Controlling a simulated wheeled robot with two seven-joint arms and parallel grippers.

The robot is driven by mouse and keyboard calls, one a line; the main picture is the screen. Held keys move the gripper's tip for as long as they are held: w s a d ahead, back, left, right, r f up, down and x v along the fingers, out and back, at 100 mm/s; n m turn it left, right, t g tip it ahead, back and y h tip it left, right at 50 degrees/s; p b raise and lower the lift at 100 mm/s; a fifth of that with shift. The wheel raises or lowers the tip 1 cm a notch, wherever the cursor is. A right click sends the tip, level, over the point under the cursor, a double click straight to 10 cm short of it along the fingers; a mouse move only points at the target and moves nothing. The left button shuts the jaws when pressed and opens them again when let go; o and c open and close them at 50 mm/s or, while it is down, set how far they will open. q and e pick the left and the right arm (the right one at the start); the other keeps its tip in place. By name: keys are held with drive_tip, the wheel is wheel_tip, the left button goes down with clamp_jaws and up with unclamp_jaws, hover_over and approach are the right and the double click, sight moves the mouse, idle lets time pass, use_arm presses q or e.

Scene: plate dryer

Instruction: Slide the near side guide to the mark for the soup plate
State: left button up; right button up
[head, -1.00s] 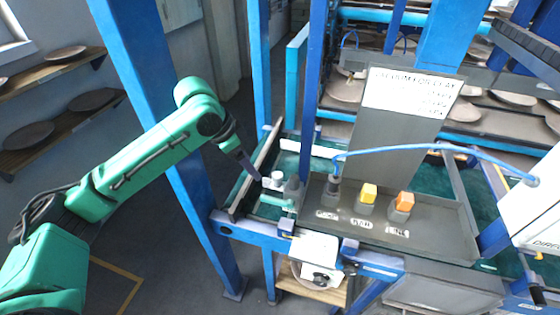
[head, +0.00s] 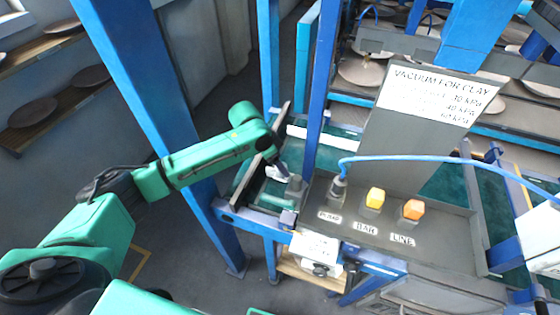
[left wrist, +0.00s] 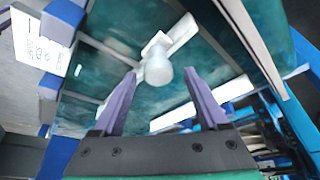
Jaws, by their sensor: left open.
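A pale rounded knob (left wrist: 158,68) sits on a white bracket (left wrist: 170,40) above the green belt in the left wrist view. I take it to be the near side guide's handle. In the head view the white part (head: 276,173) is partly covered by my left gripper (head: 281,167). In the wrist view my left gripper (left wrist: 157,82) is open, its two purple fingers pointing at the knob, with the knob between and just beyond the tips. I cannot tell if they touch it. The marks for the plates cannot be made out. My right gripper is not in view.
A grey control panel (head: 440,235) with orange buttons and a vacuum sign (head: 440,92) stands right of the guide. A blue post (head: 316,90) rises close behind my gripper. A blue hose (head: 430,160) crosses above the panel. A dark side rail (head: 262,150) borders the belt.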

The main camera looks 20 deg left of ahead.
use_arm(q)
drive_tip(key=shift+d+f, duration=0.1)
drive_tip(key=shift+f, duration=0.15)
drive_tip(key=shift+s, duration=0.15)
clamp_jaws()
idle(1.1)
